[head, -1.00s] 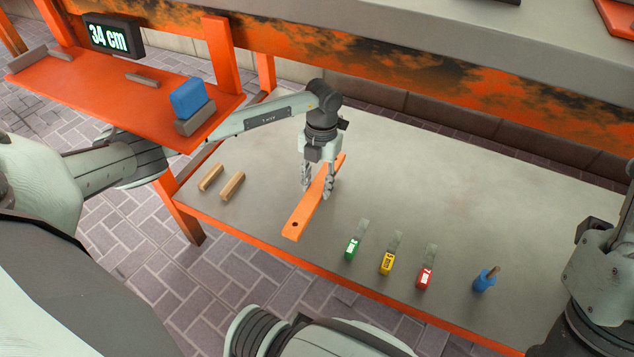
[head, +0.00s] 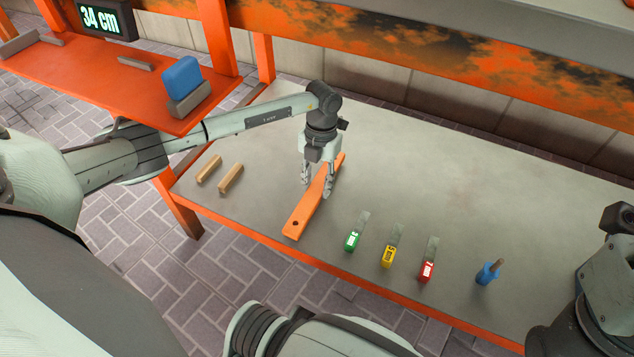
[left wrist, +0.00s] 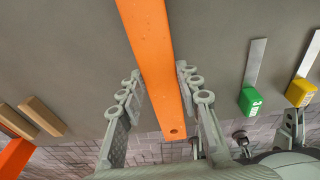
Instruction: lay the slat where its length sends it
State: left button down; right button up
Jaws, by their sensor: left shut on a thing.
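The slat is a flat orange bar (head: 303,215) with a dark hole near its near end. It lies on or just over the grey bench top; I cannot tell if it touches. My left gripper (head: 317,188) points down with its fingers on either side of the slat, shut on it. In the left wrist view the slat (left wrist: 150,45) runs between the fingers (left wrist: 158,90). A display (head: 104,20) reads "34 cm" above the orange shelf. Green (head: 352,241), yellow (head: 387,257) and red (head: 427,271) labelled blocks, each with a grey strip, stand right of the slat.
Two short wooden bars (head: 230,179) lie left of the slat. A blue block (head: 183,86) rests in a grey holder on the orange shelf (head: 90,75). A blue item with a brown stick (head: 487,272) stands at right.

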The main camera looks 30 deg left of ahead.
pick_arm(q)
jog(key=shift+f+b, duration=0.45)
jog(key=shift+f, duration=0.25)
jog(key=c, duration=1)
grip_release()
jog(key=r, duration=0.4)
jog(key=w+r, duration=0.1)
jog(key=r, duration=0.7)
jog(key=shift+w, duration=0.25)
